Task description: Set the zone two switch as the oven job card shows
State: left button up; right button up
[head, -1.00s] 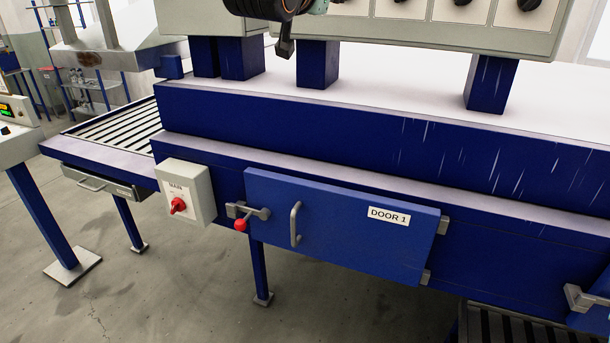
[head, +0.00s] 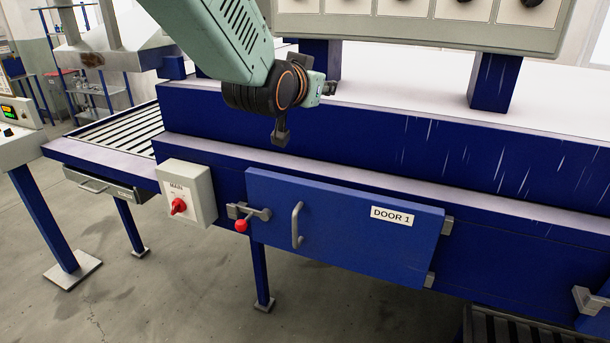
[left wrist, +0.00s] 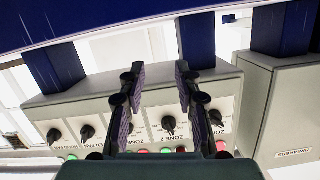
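In the left wrist view my left gripper (left wrist: 157,72) is open and empty, with its two fingers spread in front of the grey switch panel, which appears upside down. The black zone two switch (left wrist: 168,123) shows between the fingers, above a label reading ZONE 2. I cannot tell its exact setting. The panel (head: 420,30) is cut off at the top edge. No oven job card can be made out. My right gripper is not in view.
More black knobs (left wrist: 88,131) flank the zone two switch. A grey BREAKERS box (left wrist: 290,105) stands beside the panel. Blue posts (head: 495,82) hold the panel over the white oven top. Below are Door 1 (head: 345,245) and a MAIN switch box (head: 185,190).

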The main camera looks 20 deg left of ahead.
pick_arm(q)
jog(key=s+a+f+g+b, duration=0.1)
jog(key=s+f, duration=0.3)
jog(key=f, duration=1.3)
jog(key=shift+n+g+b, duration=0.4)
jog(key=shift+g+b, duration=0.45)
jog(key=shift+g, duration=0.05)
jog(key=shift+w+f, duration=0.1)
jog(key=shift+f, duration=0.05)
jog(key=s+f+g+b, duration=0.2)
jog(key=s+f, duration=0.4)
jog(key=f, duration=0.3)
jog(key=s+a+f+n+g+b, duration=0.1)
jog(key=s+f+g+b, duration=0.1)
jog(key=s+f, duration=0.5)
jog(key=s+f+g+b, duration=0.2)
jog(key=s+f+b, duration=0.15)
jog(key=f, duration=0.85)
jog(key=s+f+g+b, duration=0.3)
jog(key=s+f, duration=0.7)
jog(key=s, duration=0.3)
jog(key=s+f+g+b, duration=0.3)
jog(key=s+f+b, duration=0.1)
jog(key=s+f, duration=0.7)
jog(key=shift+s+a+n+g+y, duration=0.2)
jog(key=shift+s+n+g+y, duration=0.1)
jog(key=shift+s, duration=0.7)
jog(key=shift+f, duration=0.15)
